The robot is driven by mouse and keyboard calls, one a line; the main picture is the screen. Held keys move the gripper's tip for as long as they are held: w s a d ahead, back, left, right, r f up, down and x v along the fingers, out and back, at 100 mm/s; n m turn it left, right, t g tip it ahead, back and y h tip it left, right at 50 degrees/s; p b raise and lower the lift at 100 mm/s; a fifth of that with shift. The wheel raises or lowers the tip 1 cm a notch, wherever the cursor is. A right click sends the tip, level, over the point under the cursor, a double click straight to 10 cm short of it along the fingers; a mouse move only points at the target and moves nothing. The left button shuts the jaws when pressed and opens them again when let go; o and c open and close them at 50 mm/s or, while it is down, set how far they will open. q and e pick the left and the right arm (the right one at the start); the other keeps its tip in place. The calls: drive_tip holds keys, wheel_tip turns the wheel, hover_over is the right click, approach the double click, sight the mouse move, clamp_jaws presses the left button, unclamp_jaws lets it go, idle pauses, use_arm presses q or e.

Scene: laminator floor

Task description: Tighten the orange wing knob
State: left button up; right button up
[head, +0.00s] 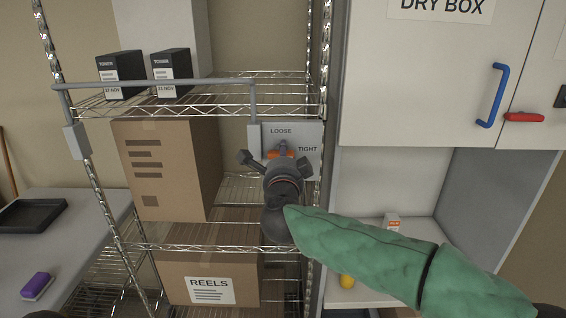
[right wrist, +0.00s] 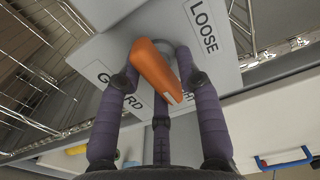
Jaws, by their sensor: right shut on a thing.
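The orange wing knob (head: 274,155) sits on a pale plate (head: 308,165) at the rack's right post, mostly hidden behind my right gripper (head: 275,160). The plate reads LOOSE above the knob and TIGHT to its right. In the right wrist view the knob (right wrist: 152,68) is a long orange wing lying aslant, its pale-marked end towards the lower right. The dark fingers of my right gripper (right wrist: 158,75) stand around it, shut on it. Part of the lettering is hidden by fingers and knob.
A grey guard bar (head: 160,84) runs across the wire rack's front. Cartons (head: 160,170) and two dark toner boxes (head: 120,75) stand on the shelves. At right is a white cabinet (head: 410,90) with a blue handle (head: 493,95) and a red handle (head: 524,117).

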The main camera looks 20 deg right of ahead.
drive_tip(key=shift+a+f, duration=0.1)
drive_tip(key=shift+f, duration=0.35)
drive_tip(key=o, duration=0.9)
drive_tip(key=shift+o, duration=0.2)
drive_tip(key=shift+r, duration=0.1)
drive_tip(key=shift+r, duration=0.15)
drive_tip(key=shift+s, duration=0.1)
drive_tip(key=v, duration=1.1)
drive_tip(key=shift+s, duration=0.4)
drive_tip(key=shift+a, duration=0.1)
